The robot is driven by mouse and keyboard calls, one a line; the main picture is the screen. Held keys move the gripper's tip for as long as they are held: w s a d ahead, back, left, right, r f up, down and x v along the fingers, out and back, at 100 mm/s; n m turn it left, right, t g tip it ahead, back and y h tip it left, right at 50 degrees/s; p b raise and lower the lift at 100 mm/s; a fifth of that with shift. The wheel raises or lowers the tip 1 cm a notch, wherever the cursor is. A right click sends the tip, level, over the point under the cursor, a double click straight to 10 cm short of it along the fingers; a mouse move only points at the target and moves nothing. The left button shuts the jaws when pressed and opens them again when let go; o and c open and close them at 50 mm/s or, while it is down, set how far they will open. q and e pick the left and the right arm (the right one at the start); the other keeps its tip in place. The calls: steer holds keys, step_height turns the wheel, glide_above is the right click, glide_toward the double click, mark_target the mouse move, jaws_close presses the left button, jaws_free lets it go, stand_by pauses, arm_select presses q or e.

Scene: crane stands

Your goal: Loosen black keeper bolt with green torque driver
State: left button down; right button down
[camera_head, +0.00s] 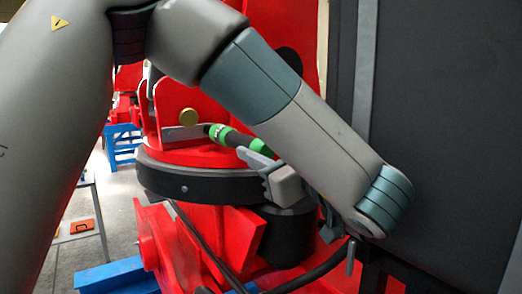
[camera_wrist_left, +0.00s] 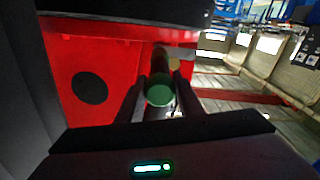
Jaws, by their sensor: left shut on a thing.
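The green torque driver (camera_head: 232,137) has green bands and a dark tip that points left, toward a red bracket on the crane stand. My left gripper (camera_head: 257,152) is shut on it from the right. In the left wrist view the driver's round green end (camera_wrist_left: 160,92) sits between the two dark fingers of my left gripper (camera_wrist_left: 159,98). I cannot make out the black keeper bolt, and I cannot tell whether the driver's tip touches anything. My right gripper is not in view.
A black ring base (camera_head: 200,182) lies below. A dark panel (camera_head: 450,110) stands close on the right. Cables hang below. A blue stand (camera_head: 122,143) is farther back at left.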

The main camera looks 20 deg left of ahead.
arm_select(q)
steer(key=shift+r, duration=0.15)
stand_by(0.4)
steer(key=shift+s+d, duration=0.15)
steer(key=shift+d, duration=0.05)
steer(key=shift+s+d, duration=0.1)
steer(key=shift+d, duration=0.05)
steer(key=shift+b+v, duration=0.6)
steer(key=shift+v, duration=1.45)
